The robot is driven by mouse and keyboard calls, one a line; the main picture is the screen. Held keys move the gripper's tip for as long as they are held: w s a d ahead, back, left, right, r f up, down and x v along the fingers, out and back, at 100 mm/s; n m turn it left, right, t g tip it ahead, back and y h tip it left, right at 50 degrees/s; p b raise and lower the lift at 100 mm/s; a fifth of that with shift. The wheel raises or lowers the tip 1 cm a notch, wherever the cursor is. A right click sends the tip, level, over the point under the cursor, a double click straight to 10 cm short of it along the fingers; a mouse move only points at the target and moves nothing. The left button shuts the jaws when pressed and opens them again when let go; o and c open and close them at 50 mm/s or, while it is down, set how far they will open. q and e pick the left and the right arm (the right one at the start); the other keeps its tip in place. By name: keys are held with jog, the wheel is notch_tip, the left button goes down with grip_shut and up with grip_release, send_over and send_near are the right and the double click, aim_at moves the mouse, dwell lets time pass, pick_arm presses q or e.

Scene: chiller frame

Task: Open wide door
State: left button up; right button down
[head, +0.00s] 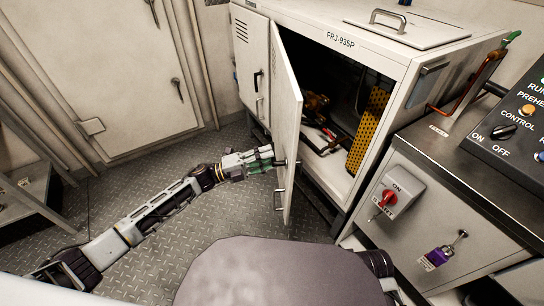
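The wide door (286,110) of the white chiller cabinet marked FRJ-935P (345,42) stands swung out toward me, well away from the opening. My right gripper is not in view.
The open compartment shows a yellow perforated panel (368,130) and brass-coloured parts (317,103). A narrow door (250,60) beside it is shut. A control bench (440,215) with a red switch (388,198) stands at right. The metal floor (150,255) at left is mostly clear.

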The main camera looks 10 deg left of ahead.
pick_arm(q)
jog(key=v, duration=0.9)
jog(key=shift+a, duration=0.25)
jog(key=shift+s+f, duration=0.1)
jog(key=shift+s, duration=0.05)
